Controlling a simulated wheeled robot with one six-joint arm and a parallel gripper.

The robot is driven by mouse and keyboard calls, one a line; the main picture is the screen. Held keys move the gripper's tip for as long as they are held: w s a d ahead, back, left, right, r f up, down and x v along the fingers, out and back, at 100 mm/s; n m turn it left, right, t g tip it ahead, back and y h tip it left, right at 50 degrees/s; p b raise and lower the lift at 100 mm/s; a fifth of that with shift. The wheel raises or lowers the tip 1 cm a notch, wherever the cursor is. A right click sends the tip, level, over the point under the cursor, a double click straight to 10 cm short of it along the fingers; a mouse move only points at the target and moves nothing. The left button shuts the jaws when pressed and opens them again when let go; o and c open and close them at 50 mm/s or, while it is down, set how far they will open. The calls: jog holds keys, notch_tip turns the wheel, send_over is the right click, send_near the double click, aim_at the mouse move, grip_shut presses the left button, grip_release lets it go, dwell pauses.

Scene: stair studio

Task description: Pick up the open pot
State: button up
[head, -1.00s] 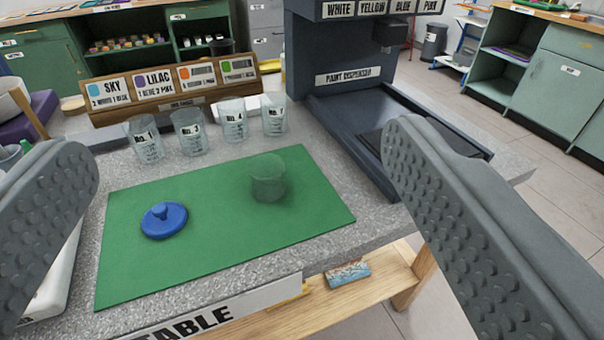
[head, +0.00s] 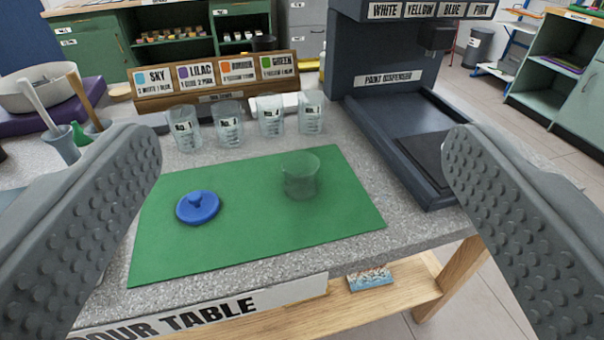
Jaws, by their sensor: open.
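The open pot (head: 301,177) is a small clear cup with no lid on it. It stands upright on the green mat (head: 260,245), right of the mat's middle. A blue lid (head: 198,207) with a knob lies on the mat to the left of the pot. My gripper (head: 302,165) is open and empty. Its two grey studded fingers show large at the left and right, and the pot lies farther off, in the gap between them. Nothing hides the pot.
Several labelled clear cups (head: 229,124) stand in a row behind the mat, before a wooden card rack (head: 215,85). A dark paint dispenser (head: 385,75) stands back right. Tools in a holder (head: 60,145) and a bowl (head: 40,92) are at the left. The mat's front is clear.

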jog(key=shift+c, duration=0.4)
jog(key=n+g, duration=0.1)
jog(key=g, duration=1.3)
send_over(300, 172)
jog(key=s, duration=0.4)
notch_tip(300, 172, down, 21)
jog(key=shift+x, duration=2.75)
jog(key=shift+w+r, duration=0.1)
jog(key=c, duration=1.2)
